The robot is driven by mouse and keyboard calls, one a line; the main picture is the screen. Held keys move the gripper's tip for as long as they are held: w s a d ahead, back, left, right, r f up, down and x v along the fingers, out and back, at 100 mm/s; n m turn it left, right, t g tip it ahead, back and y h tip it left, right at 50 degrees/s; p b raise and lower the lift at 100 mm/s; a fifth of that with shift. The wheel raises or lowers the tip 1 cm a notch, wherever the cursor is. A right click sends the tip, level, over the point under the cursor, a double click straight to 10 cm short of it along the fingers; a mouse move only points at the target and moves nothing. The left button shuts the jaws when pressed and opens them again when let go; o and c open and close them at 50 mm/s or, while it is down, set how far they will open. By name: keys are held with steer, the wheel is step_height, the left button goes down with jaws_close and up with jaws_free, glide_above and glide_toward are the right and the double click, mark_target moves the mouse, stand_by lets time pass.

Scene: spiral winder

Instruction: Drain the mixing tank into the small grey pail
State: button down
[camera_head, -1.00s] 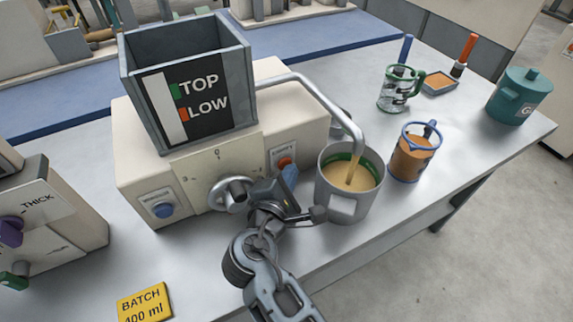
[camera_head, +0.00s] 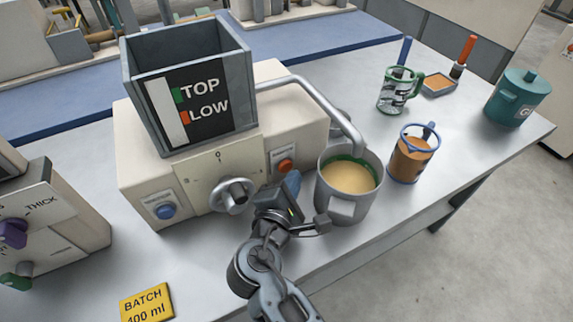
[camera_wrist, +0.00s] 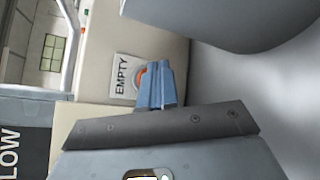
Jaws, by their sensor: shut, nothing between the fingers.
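The mixing tank (camera_head: 140,75) is an open grey box marked TOP and LOW on a cream machine; its inside looks empty of liquid from here. A bent metal spout (camera_head: 330,112) runs from it over the small grey pail (camera_head: 343,207). The pail holds tan liquid, and no stream shows from the spout. An orange button (camera_head: 285,166) sits on the machine's front; the wrist view shows the EMPTY label (camera_wrist: 123,75) beside it. My gripper (camera_head: 291,183) is shut and empty just in front of the button; the blue fingers (camera_wrist: 160,85) partly cover it.
A blue-rimmed jug (camera_head: 409,160) of brown liquid stands right of the pail. Behind are a green-handled jug (camera_head: 397,92) and a teal pot (camera_head: 518,97). A dial (camera_head: 233,195) and blue button (camera_head: 164,211) are on the machine front. A yellow BATCH 400 ml card (camera_head: 146,302) lies at the front.

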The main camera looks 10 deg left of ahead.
steer(key=shift+s+d, duration=0.1)
steer(key=shift+s+d+p, duration=0.5)
steer(key=shift+s+d, duration=0.2)
steer(key=shift+s, duration=0.35)
steer(key=shift+s+d+p, duration=0.5)
steer(key=shift+s+d, duration=0.15)
steer(key=shift+s, duration=0.35)
